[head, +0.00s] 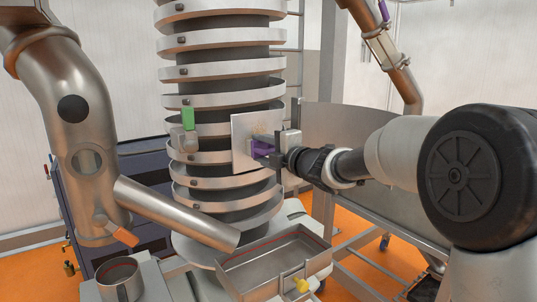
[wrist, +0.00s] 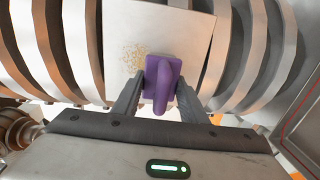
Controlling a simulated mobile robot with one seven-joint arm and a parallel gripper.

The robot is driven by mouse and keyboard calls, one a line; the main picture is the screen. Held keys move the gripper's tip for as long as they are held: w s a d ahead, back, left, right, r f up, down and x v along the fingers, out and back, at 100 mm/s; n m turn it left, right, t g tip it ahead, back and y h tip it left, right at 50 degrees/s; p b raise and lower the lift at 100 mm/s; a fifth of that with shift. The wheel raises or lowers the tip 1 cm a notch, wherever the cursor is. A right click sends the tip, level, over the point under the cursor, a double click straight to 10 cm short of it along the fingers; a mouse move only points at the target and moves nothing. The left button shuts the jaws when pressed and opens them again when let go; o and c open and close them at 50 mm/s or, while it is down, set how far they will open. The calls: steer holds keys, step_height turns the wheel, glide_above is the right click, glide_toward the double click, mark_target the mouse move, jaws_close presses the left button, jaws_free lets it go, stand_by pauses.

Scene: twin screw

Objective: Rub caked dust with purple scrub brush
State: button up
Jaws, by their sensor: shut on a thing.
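The purple scrub brush (wrist: 163,82) is between the two fingers of my gripper (wrist: 158,98) in the wrist view. My gripper is shut on it. In the head view the brush (head: 262,148) shows as a small purple patch in front of a pale square plate (head: 241,128), with my gripper (head: 272,157) at its right. The plate is mounted on the ringed column. A tan speckled patch of caked dust (wrist: 134,55) lies on the plate, just up and left of the brush in the wrist view. Whether the bristles touch the plate is hidden.
The ringed spiral column (head: 221,81) rises behind the plate. A green-handled part (head: 188,118) is left of the plate. A metal pipe (head: 175,210) slopes down at the left. An open metal tray (head: 275,262) with a yellow knob and a metal cup (head: 119,281) stand below.

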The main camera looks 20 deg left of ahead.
mark_target(269, 146)
steer(key=shift+s+a+b, duration=1.5)
steer(key=shift+s, duration=0.15)
steer(key=shift+s+a, duration=0.1)
steer(key=shift+r+p, duration=0.75)
steer(key=shift+r, duration=0.2)
steer(key=shift+w+d+f+p, duration=0.1)
steer(key=shift+w+d+p, duration=0.9)
steer(key=shift+w+d, duration=0.55)
steer(key=shift+w+d+p, duration=0.9)
steer(key=shift+w+p, duration=0.05)
steer(key=shift+w, duration=0.25)
steer(key=w+d+p, duration=0.1)
steer(key=w+d+r+p, duration=0.1)
steer(key=w, duration=0.1)
steer(key=shift+d+r+p, duration=0.15)
steer(key=shift+d+p, duration=0.1)
steer(key=shift+p, duration=0.1)
steer(key=shift+s+a+r+b, duration=0.1)
steer(key=shift+s+a+b, duration=1.05)
steer(key=shift+s, duration=0.2)
steer(key=shift+s+a+b, duration=0.95)
steer(key=shift+s+b, duration=0.1)
steer(key=shift+s, duration=0.1)
steer(key=shift+s+a+b, duration=0.9)
steer(key=shift+s+b, duration=0.1)
steer(key=shift+s, duration=0.1)
steer(key=shift+s+a+b, duration=0.4)
steer(key=shift+s+a, duration=0.25)
